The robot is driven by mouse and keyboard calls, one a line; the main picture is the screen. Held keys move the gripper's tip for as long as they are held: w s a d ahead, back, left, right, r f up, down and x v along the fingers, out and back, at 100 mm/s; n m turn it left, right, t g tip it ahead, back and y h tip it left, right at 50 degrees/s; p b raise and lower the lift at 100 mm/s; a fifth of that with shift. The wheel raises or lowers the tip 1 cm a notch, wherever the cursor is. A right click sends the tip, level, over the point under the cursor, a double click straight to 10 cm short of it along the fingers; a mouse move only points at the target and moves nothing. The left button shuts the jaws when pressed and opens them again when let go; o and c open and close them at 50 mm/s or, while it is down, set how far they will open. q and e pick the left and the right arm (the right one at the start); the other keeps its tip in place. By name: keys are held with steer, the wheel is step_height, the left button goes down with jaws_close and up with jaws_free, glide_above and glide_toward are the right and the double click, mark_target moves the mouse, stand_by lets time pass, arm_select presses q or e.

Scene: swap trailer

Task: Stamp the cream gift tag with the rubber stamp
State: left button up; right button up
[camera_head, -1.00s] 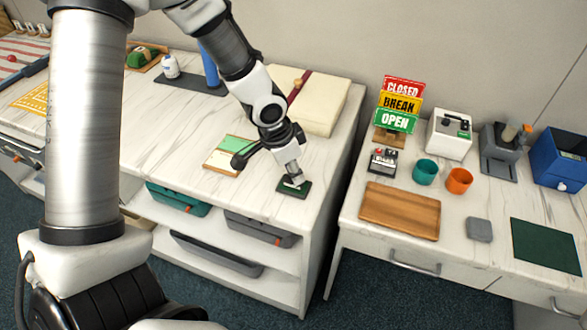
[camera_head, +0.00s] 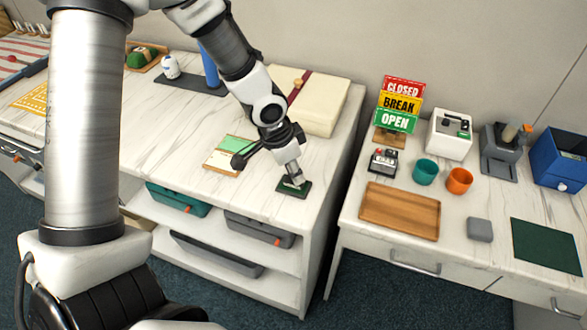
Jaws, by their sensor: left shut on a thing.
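My left gripper (camera_head: 292,176) points down at the dark green pad (camera_head: 302,194) near the front right corner of the left counter. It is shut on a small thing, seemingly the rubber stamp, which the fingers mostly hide. I cannot tell whether the stamp touches the pad. Left of the gripper lies a flat wooden-edged board with a green card (camera_head: 238,145) and a cream card, likely the cream gift tag (camera_head: 220,160). A black part of my arm's end covers the board's right side. My right gripper is not in view.
A cream box with a dark red ribbon (camera_head: 325,104) stands behind the gripper. A gap separates this counter from the right one, which holds a wooden tray (camera_head: 400,212), a teal cup (camera_head: 425,172), an orange cup (camera_head: 459,181) and signs (camera_head: 396,122). Counter left of the board is clear.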

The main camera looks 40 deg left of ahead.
arm_select(q)
steer(key=shift+r+p, duration=3.35)
steer(key=shift+r, duration=0.2)
steer(key=shift+f, duration=0.1)
